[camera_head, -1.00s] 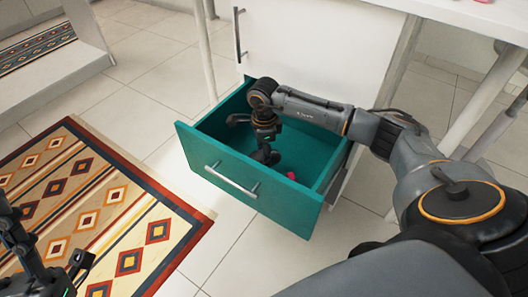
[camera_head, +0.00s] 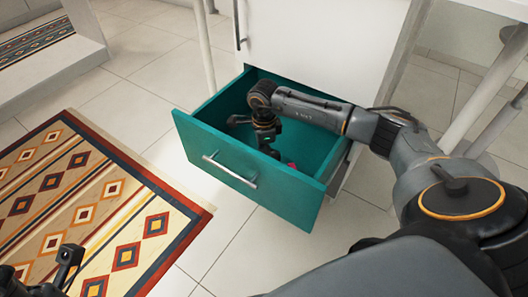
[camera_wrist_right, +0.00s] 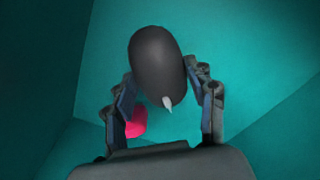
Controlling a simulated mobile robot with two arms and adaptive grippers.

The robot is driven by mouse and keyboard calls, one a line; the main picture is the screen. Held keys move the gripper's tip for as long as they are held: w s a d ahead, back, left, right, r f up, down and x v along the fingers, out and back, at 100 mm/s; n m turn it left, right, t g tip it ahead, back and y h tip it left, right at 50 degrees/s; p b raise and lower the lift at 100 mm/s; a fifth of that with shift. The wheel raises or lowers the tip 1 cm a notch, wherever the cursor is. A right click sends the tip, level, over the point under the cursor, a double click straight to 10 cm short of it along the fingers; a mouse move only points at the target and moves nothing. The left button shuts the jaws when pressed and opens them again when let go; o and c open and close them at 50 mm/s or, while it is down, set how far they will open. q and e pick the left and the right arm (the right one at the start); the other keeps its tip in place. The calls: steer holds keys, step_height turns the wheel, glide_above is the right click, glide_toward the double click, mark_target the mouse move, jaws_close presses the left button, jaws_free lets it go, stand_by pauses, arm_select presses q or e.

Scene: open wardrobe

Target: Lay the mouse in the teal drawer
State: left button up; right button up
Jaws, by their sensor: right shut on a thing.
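The teal drawer (camera_head: 285,198) is pulled out of the white wardrobe, and its inside walls show in the right wrist view (camera_wrist_right: 55,90). The mouse (camera_wrist_right: 157,62) is a dark grey oval with a small light wheel. My right gripper (camera_wrist_right: 163,80) is shut on the mouse, with one finger on each side. In the head view my right gripper (camera_head: 268,148) reaches down inside the drawer, and its fingertips and the mouse are hidden behind the drawer front. My left gripper (camera_head: 66,262) is at the bottom left over the rug, partly cut off.
A pink object (camera_wrist_right: 137,120) lies in the drawer below the mouse; a bit of it shows in the head view (camera_head: 291,166). The white wardrobe front (camera_head: 320,45) rises behind the drawer. A patterned rug (camera_head: 100,215) lies on the tiled floor at left.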

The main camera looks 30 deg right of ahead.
steer(key=o, duration=1.3)
steer(key=shift+c, duration=0.2)
step_height(320, 180, up, 12)
